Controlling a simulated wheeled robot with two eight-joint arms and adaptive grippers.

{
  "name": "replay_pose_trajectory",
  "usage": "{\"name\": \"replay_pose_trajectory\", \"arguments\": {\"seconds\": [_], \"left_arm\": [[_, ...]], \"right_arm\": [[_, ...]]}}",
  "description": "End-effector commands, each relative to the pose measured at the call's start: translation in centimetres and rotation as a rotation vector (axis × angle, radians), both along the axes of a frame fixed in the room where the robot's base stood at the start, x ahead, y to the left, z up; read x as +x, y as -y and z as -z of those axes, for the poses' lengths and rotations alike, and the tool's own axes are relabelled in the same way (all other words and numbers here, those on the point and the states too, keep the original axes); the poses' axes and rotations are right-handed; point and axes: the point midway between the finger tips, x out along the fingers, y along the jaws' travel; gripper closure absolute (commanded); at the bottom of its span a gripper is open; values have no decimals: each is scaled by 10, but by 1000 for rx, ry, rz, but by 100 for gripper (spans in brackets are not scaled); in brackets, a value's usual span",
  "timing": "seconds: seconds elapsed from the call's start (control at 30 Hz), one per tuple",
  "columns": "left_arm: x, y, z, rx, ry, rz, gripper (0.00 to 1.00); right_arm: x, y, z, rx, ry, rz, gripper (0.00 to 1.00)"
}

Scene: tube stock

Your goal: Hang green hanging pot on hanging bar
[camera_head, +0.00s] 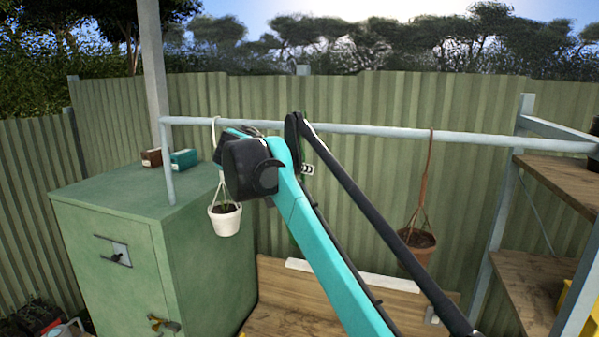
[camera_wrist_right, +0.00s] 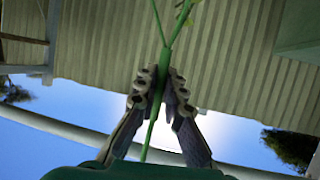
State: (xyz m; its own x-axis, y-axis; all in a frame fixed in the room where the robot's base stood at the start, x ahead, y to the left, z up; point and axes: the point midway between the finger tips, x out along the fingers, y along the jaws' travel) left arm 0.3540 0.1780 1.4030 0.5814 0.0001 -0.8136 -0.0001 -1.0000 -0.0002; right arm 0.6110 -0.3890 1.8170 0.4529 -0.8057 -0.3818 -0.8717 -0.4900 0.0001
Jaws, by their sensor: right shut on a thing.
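The hanging bar (camera_head: 372,133) is a pale grey horizontal pipe in front of the fence. In the right wrist view, my right gripper (camera_wrist_right: 160,80) is shut on the green hanger (camera_wrist_right: 166,43) of the green hanging pot. Strands spread from the fingers, and the hanger's other end runs on between them. The pot itself is outside the wrist view and hidden behind my arm in the head view. A pale pipe, apparently the bar (camera_wrist_right: 62,126), crosses behind the fingers there; I cannot tell whether the hanger touches it. My left gripper is not in view.
A white pot (camera_head: 225,221) hangs from the bar on the left, a brown pot (camera_head: 416,246) on the right. A green cabinet (camera_head: 110,190) stands left, wooden shelves (camera_head: 545,275) right. My right arm covers the bar's middle-left; clear bar shows left of the brown pot.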

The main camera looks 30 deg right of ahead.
Motion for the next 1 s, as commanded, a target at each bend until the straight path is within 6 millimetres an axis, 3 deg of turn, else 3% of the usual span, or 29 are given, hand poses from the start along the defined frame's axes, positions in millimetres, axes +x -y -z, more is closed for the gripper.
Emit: {"name": "replay_pose_trajectory", "arguments": {"seconds": [0.3, 0.6, 1.0], "left_arm": [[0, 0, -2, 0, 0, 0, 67], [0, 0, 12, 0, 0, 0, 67], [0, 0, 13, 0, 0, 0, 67]], "right_arm": [[15, 19, 0, -1, 1, 1, 100], [15, 17, 21, -1, 0, 0, 100], [15, 17, 24, -1, 0, 0, 100]]}}
